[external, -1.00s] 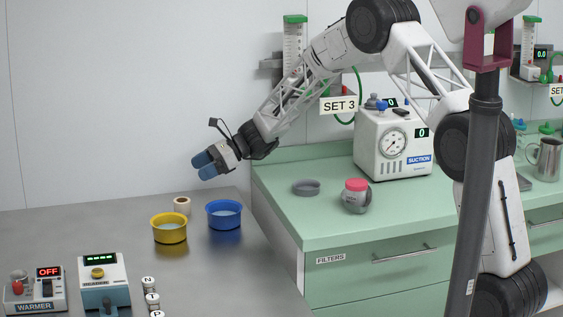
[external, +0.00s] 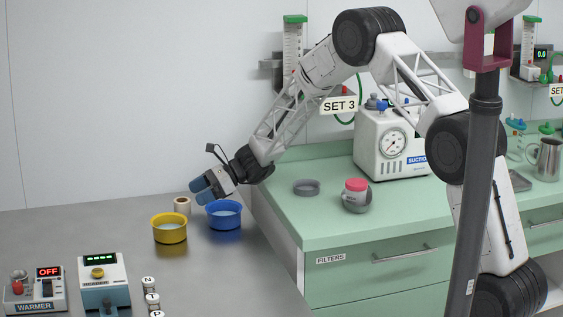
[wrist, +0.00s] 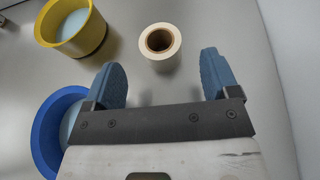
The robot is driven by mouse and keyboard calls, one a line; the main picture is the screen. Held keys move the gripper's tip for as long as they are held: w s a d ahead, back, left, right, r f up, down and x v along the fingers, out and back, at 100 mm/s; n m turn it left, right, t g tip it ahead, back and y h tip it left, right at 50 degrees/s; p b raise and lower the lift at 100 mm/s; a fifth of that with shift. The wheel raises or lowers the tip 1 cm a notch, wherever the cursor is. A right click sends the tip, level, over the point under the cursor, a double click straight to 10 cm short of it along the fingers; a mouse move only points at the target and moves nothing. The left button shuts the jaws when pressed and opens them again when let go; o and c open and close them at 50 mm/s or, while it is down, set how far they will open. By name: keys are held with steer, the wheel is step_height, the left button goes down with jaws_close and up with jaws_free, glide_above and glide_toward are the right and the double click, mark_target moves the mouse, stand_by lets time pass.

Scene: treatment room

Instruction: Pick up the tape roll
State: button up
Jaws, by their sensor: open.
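The tape roll (external: 182,206) is a small cream-white roll with a brown core, standing on the grey table behind the yellow and blue bowls. In the wrist view the tape roll (wrist: 160,42) lies ahead of the fingertips, roughly centred between them, with its round top facing the camera. My gripper (external: 201,192) is above the table, close to the roll and over the back of the blue bowl. In the wrist view my gripper (wrist: 165,75) is open, with its two blue fingers wide apart and nothing between them.
A yellow bowl (external: 170,236) and a blue bowl (external: 224,223) stand close in front of the roll. A green cabinet (external: 290,232) borders the table on the right. The warmer (external: 35,293) and another device (external: 104,290) stand at front left. The table's left side is clear.

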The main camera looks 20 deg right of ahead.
mark_target(182, 206)
steer(key=shift+a, duration=0.1)
steer(key=shift+x, duration=3.05)
steer(key=c, duration=1)
